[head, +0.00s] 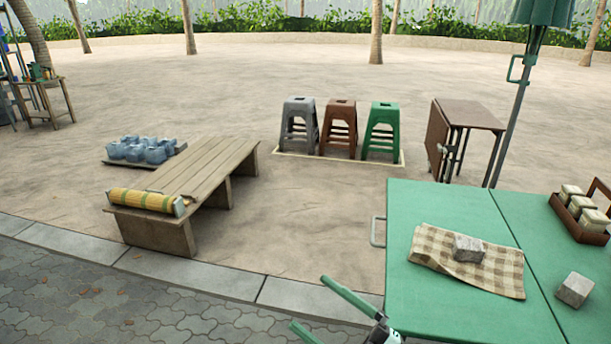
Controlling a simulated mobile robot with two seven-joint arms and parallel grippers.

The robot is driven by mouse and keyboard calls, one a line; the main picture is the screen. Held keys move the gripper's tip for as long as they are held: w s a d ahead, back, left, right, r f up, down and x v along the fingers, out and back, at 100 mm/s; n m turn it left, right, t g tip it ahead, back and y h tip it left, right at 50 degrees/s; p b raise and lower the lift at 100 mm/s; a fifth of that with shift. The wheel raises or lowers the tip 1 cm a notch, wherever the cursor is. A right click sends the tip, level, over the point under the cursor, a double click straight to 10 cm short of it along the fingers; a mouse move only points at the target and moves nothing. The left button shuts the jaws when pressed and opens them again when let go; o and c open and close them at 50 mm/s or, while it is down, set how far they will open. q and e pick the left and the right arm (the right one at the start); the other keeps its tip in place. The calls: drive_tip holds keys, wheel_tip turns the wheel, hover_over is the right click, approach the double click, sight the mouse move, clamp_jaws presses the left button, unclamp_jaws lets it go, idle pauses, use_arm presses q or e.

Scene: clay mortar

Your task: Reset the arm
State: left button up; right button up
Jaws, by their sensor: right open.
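My right gripper (307,301) shows at the bottom of the head view, left of the front corner of the green table (440,312). Its two green fingers are spread wide, with only paving between them, and it is empty. Its wrist is partly cut off by the frame's lower edge and lies close to the table edge in the picture. My left gripper is not in view.
On the green table lie a checked cloth (500,278) with a grey block (468,248) on it, another grey block (574,289) and a brown caddy (592,232) of jars. A wooden bench (203,172) stands left. Stools (339,125) stand behind. Paving left of the gripper is clear.

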drive_tip(key=d+f+m+t+h, duration=0.55)
drive_tip(key=f+m+h, duration=0.2)
drive_tip(key=m, duration=0.25)
drive_tip(key=s+d+f+m+g+h, duration=0.3)
drive_tip(key=s+f+m+g+h, duration=0.1)
drive_tip(key=s+f, duration=0.4)
drive_tip(key=s+d+f+m+g+h, duration=0.35)
drive_tip(key=s+f+m, duration=0.2)
drive_tip(key=f, duration=0.55)
use_arm(q)
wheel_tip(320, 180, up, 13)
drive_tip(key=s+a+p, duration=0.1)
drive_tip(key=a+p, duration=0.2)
drive_tip(key=p, duration=1.5)
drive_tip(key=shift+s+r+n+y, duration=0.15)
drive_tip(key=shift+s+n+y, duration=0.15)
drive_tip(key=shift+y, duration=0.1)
use_arm(e)
wheel_tip(320, 180, up, 14)
drive_tip(key=s+d, duration=0.1)
drive_tip(key=d, duration=0.1)
drive_tip(key=shift+s+d+f+h, duration=0.2)
drive_tip(key=shift+s+h, duration=0.1)
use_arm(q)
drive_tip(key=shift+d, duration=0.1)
